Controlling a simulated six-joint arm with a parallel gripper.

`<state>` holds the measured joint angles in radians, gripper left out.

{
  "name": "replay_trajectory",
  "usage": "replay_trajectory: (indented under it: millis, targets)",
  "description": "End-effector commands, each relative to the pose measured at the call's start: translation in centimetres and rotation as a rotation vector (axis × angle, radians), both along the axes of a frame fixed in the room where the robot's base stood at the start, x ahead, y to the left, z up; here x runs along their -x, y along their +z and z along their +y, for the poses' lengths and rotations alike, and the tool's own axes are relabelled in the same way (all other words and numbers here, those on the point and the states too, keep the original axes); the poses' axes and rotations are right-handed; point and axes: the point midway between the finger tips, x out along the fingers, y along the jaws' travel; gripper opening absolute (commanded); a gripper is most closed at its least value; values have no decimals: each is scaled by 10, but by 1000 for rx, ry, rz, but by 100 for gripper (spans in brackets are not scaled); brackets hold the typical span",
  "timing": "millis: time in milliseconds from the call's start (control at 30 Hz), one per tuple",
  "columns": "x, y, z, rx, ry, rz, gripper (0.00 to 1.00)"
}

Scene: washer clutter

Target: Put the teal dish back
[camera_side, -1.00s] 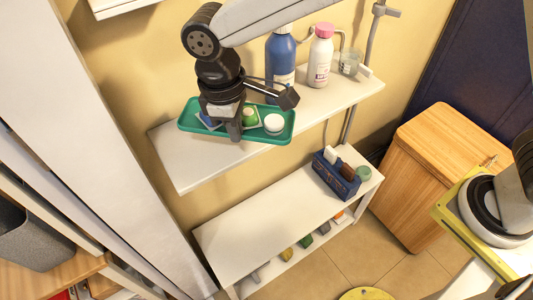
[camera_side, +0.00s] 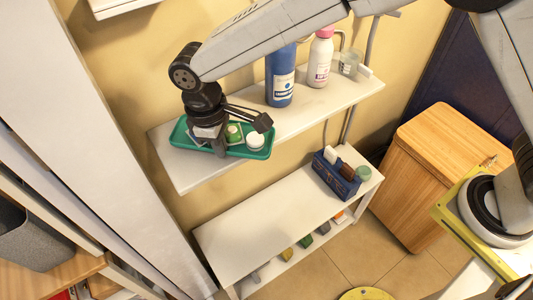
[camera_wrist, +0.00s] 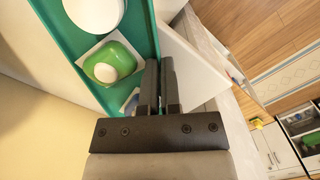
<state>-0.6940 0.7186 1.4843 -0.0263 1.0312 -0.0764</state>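The teal dish (camera_side: 262,154) is a shallow rectangular tray with raised walls, over the left end of the upper white shelf in the side view. It carries a green item (camera_side: 233,132) and a round white item (camera_side: 255,142); more of its contents is hidden behind my gripper. My gripper (camera_side: 220,150) points down at the dish's near long side. In the wrist view, the fingers (camera_wrist: 161,85) are close together on the wall of the dish (camera_wrist: 143,45), shut on it. The dish looks roughly level. I cannot tell whether it touches the shelf.
A blue bottle (camera_side: 280,78), a pink-capped white bottle (camera_side: 320,58) and a clear glass (camera_side: 349,62) stand at the right on the upper shelf (camera_side: 310,108). The lower shelf (camera_side: 260,210) holds a blue caddy (camera_side: 335,178) at its right end; its left part is clear.

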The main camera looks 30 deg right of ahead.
Motion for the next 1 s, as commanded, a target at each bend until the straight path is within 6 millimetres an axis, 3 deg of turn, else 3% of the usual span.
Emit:
replay_trajectory:
  millis: [133,567,600,700,1000]
  targets:
    - [0,-11,0,0,0,0,0]
    - [0,-15,0,-1,0,-1,0]
    - [0,-15,0,-1,0,1,13]
    - [0,-15,0,-1,0,1,39]
    - [0,-14,0,-1,0,0,39]
